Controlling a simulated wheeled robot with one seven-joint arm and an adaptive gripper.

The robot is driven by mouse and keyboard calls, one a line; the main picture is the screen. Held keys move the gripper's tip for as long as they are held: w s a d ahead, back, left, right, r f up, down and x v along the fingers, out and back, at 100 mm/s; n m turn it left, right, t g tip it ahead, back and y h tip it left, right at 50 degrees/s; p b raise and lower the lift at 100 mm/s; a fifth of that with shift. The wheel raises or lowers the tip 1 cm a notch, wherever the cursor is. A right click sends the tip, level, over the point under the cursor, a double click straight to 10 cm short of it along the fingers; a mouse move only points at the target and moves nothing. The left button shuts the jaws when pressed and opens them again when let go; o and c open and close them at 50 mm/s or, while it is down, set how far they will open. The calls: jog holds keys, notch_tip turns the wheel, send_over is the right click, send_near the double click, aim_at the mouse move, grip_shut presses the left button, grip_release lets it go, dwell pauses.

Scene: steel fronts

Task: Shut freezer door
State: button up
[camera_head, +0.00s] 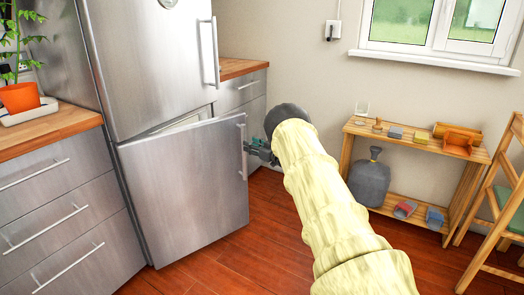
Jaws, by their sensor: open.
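The freezer door (188,190) is the lower steel door of the tall fridge-freezer. It stands ajar, swung out on its left side hinge, with a pale gap showing along its top edge. Its vertical handle (242,150) is on the right edge. My gripper (255,150) is at the door's right edge, close beside the handle. It is open, but its fingers are small and partly hidden, so I cannot tell whether they touch the handle. The upper fridge door (145,60) looks shut.
Steel drawers with a wooden top (50,130) stand left of the freezer, holding a potted plant (20,97). More drawers (240,90) stand behind on the right. The red floor before the door is clear.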

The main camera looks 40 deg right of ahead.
jog(key=s, duration=0.6)
jog(key=shift+d, duration=0.3)
jog(key=shift+s, duration=0.1)
dwell(0.3)
